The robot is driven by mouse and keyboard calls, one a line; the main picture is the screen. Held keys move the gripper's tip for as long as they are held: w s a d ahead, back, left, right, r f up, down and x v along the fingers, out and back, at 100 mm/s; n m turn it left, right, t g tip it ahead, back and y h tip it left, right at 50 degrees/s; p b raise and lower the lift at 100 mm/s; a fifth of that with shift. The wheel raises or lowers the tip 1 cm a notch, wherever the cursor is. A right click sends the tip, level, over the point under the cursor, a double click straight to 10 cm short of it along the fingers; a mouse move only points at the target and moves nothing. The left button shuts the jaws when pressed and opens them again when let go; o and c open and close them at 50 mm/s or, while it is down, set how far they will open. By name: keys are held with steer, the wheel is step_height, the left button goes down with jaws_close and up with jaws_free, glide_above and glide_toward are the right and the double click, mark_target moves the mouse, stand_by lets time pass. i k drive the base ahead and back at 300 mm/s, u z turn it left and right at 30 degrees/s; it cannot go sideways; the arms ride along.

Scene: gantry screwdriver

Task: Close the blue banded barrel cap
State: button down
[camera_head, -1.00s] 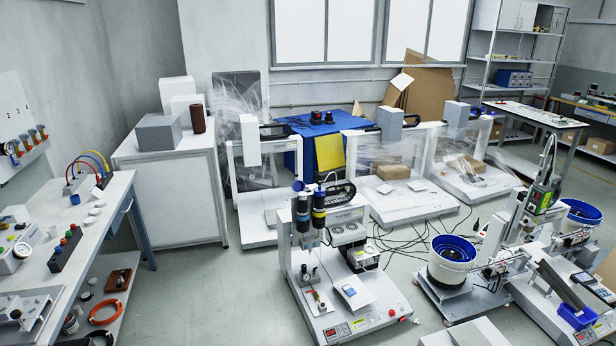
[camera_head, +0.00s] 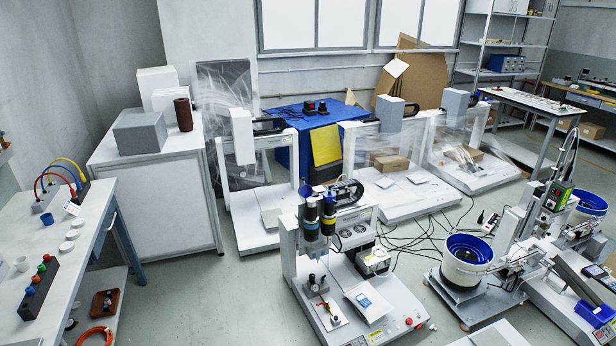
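Two dark upright barrels stand side by side at the top of the white benchtop gantry machine (camera_head: 352,300) near the middle of the view. The left barrel (camera_head: 311,221) seems to carry a blue band, though it is small here. My gripper is not in view.
A white workbench (camera_head: 88,215) with cables and small parts runs along the left. A white cabinet (camera_head: 165,200) with boxes stands behind it. Similar gantry machines stand behind and right, with a blue bowl feeder (camera_head: 468,252) at right. Grey floor (camera_head: 190,295) is open left of the machine.

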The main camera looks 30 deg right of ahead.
mark_target(305, 191)
steer(key=u, duration=0.25)
steer(key=i, duration=0.95)
steer(key=u, duration=0.65)
